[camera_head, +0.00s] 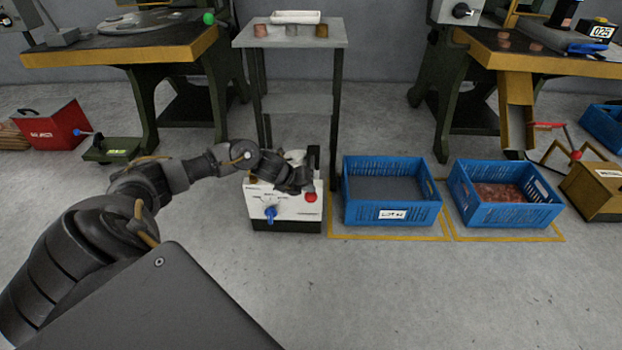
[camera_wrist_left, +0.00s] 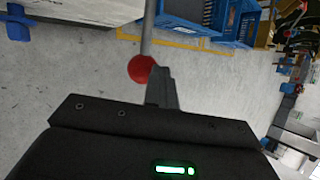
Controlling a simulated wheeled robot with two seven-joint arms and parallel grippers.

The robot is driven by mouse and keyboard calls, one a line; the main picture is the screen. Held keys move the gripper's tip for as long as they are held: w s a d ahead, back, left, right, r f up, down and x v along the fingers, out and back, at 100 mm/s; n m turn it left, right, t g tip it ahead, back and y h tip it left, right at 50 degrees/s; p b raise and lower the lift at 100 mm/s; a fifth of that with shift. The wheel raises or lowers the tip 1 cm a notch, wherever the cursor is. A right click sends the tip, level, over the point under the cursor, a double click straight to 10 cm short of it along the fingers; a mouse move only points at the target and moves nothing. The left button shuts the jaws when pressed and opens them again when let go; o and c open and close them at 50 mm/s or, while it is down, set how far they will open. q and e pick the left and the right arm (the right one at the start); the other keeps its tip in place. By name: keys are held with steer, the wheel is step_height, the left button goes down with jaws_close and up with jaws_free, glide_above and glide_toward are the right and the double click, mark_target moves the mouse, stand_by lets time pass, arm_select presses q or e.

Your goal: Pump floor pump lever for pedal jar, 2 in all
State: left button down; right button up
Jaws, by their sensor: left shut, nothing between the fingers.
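A white box with a dark base (camera_head: 285,224) stands on the floor in the middle of the head view. It has a blue knob (camera_head: 270,213) on its front and a red ball (camera_head: 310,197) at its right. My left gripper (camera_head: 303,186) is over the box's top right, close to the red ball. In the left wrist view, the red ball (camera_wrist_left: 141,68) sits on the end of a grey rod (camera_wrist_left: 147,30), beside the shut fingertips of my left gripper (camera_wrist_left: 161,75). I cannot tell whether they touch. My left gripper holds nothing. My right gripper is out of view.
A grey side table (camera_head: 295,36) stands behind the box. To the right are an empty-looking blue crate (camera_head: 392,213) and a blue crate of copper-coloured pieces (camera_head: 510,216). A red case (camera_head: 50,125) and a green pedal unit (camera_head: 110,150) are at left. The front floor is clear.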

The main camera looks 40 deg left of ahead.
arm_select(q)
steer(key=shift+s+f, duration=0.1)
step_height(320, 180, up, 7)
steer(key=w+p, duration=0.1)
steer(key=p, duration=0.5)
steer(key=shift+a, duration=0.35)
stand_by(0.5)
steer(key=r+p, duration=0.2)
steer(key=r, duration=0.1)
steer(key=r+p, duration=0.2)
steer(key=shift+w+a, duration=0.2)
steer(key=shift+w, duration=0.1)
stand_by(2.3)
